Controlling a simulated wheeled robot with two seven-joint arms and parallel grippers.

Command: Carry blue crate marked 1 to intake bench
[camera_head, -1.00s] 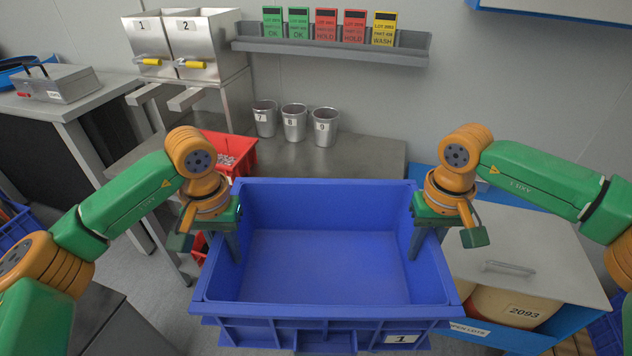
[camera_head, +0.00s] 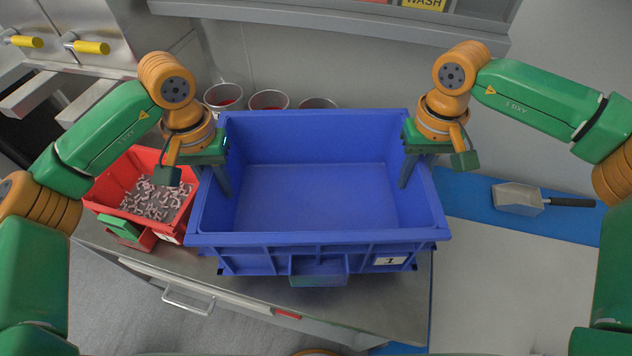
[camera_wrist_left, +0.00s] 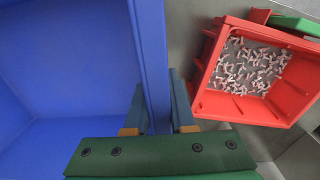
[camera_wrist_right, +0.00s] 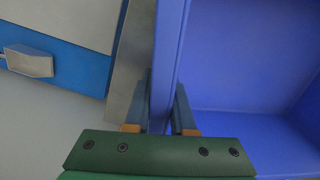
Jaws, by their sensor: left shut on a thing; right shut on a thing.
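The blue crate marked 1 (camera_head: 318,238) is in the middle of the head view, upright and empty, above the grey bench top (camera_head: 390,312). Whether its base touches the bench is hidden. My left gripper (camera_head: 222,178) is shut on the crate's left wall, and that wall (camera_wrist_left: 150,60) runs between its fingers in the left wrist view. My right gripper (camera_head: 406,172) is shut on the right wall, which also shows between the fingers in the right wrist view (camera_wrist_right: 168,60).
A red bin (camera_head: 120,185) of small pale parts stands close to the crate's left side. Several metal cups (camera_head: 268,100) stand behind the crate. A scoop (camera_head: 518,198) lies on a blue surface to the right. Steel dispensers with yellow handles (camera_head: 90,47) are at upper left.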

